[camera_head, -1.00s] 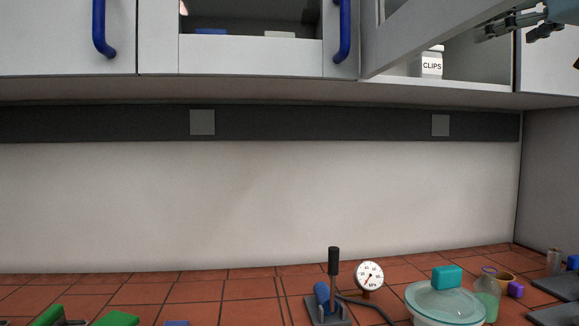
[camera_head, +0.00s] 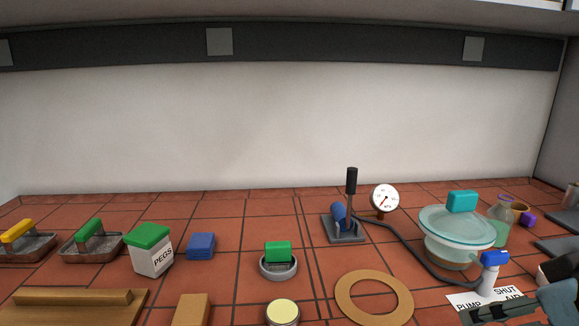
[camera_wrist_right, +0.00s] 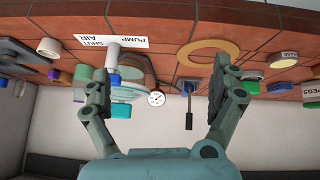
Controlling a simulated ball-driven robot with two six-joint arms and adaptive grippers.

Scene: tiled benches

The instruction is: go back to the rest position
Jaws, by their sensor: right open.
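My right gripper (camera_head: 500,312) shows in the head view at the bottom right corner, partly cut off by the frame edge. In the right wrist view its two fingers stand wide apart and the gripper (camera_wrist_right: 158,78) is open, with nothing between the fingertips. The bench shows upside down beyond the fingers there. My left gripper is in neither view now.
Near my right gripper are a blue-topped valve (camera_head: 493,270) and a PUMP/SHUT/AIR label (camera_head: 470,299). A lidded glass bowl (camera_head: 457,240), gauge (camera_head: 385,199) and hand pump (camera_head: 343,222) stand behind. A cork ring (camera_head: 374,297) and PEGS tub (camera_head: 150,250) lie leftward.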

